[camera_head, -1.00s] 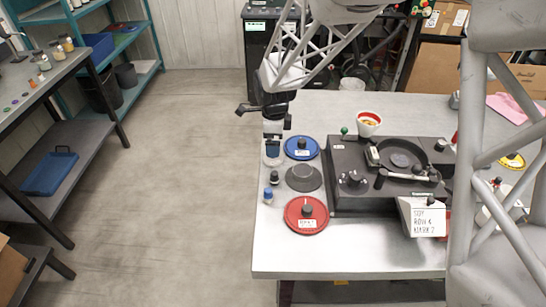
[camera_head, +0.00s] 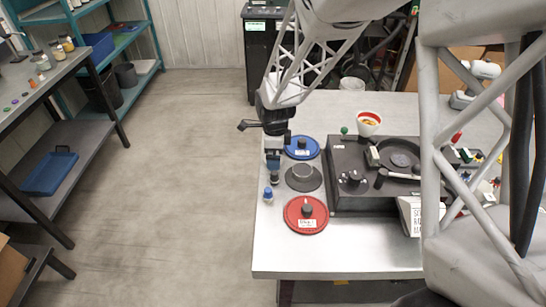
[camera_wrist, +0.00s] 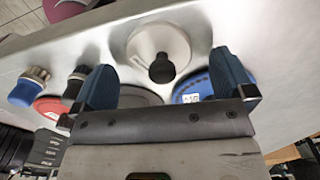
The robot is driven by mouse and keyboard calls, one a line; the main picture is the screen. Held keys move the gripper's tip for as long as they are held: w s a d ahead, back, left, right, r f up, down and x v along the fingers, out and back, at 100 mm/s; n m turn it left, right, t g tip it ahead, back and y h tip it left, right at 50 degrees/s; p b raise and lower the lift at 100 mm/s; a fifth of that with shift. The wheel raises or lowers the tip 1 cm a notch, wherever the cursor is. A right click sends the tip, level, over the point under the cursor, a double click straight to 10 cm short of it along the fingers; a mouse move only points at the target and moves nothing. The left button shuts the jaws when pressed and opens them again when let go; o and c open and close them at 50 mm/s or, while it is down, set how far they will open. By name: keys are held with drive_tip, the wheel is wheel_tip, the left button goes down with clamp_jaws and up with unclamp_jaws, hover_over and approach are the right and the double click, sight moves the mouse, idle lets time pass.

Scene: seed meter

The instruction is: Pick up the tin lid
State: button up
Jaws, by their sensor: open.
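The tin lid (camera_wrist: 150,38) is a pale grey, shallow cone with a black knob, lying on the bench in the wrist view, near the bench edge. My gripper (camera_wrist: 164,82) is open, its blue-padded fingers apart and empty. In that view the lid shows beyond the fingertips, its knob roughly between them; I cannot tell the height left above it. In the head view my gripper (camera_head: 273,158) is low over the bench's left edge, left of the blue lid (camera_head: 302,143), and hides the tin lid there.
A dark grey round piece (camera_head: 304,178) and a red lid (camera_head: 305,214) lie near the blue lid. Two small knobbed pieces, one blue-topped (camera_head: 268,193) and one black-topped (camera_head: 274,178), stand by the left edge. A black machine (camera_head: 345,190) stands to the right.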

drive_tip(key=shift+f, duration=0.4)
drive_tip(key=c, duration=0.9)
